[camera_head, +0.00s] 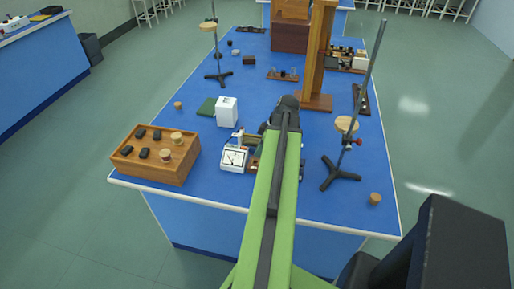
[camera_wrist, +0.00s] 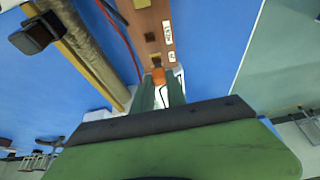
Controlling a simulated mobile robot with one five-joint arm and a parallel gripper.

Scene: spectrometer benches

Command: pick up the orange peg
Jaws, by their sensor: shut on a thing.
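The orange peg (camera_wrist: 158,75) shows in the wrist view as a small orange piece between the tips of my gripper (camera_wrist: 160,88). The two green fingers are shut on it, one on each side. Its lower part is hidden by the fingers. Just beyond it is a brown wooden board (camera_wrist: 152,22) with dark holes and white labels. I cannot tell whether the peg touches the board. In the head view my green arm reaches over the blue bench (camera_head: 205,125) and hides the peg.
A white meter (camera_head: 233,158) stands left of my arm, and a wooden box (camera_head: 150,174) with dark pieces is farther left. A retort stand (camera_head: 340,174) rises close on the right. A white box (camera_head: 227,111) stands behind the meter.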

